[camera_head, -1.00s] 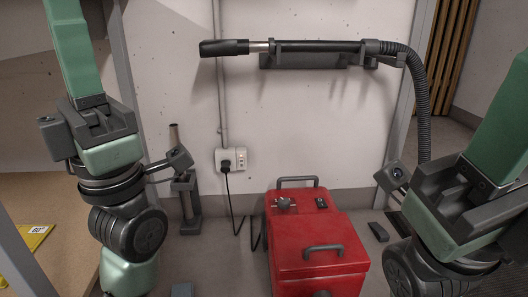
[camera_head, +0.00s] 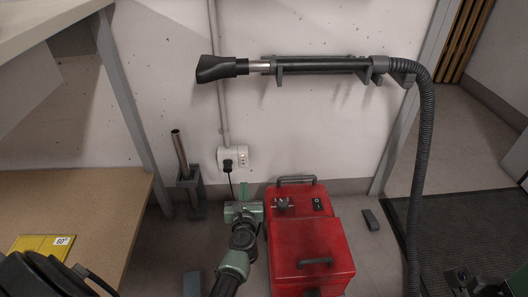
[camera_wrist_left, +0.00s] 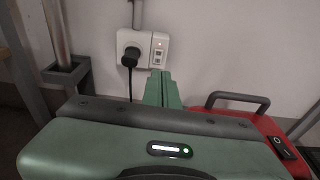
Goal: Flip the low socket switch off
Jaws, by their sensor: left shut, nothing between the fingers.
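The low wall socket (camera_head: 240,155) is a white plate on the wall with a black plug in its left part. In the left wrist view the socket plate (camera_wrist_left: 147,62) shows a small switch (camera_wrist_left: 158,56) on its right half, with a reddish light above it. My left gripper (camera_head: 243,188) is shut and empty. It points at the wall just below the socket. In the wrist view its closed green fingers (camera_wrist_left: 162,80) end just under the right half of the plate; I cannot tell whether they touch it.
A red machine (camera_head: 308,248) with handles stands right of my left gripper. A grey holder with a metal tube (camera_head: 181,155) stands left of the socket. A black hose (camera_head: 428,150) hangs at the right. The plug's cord drops behind my gripper.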

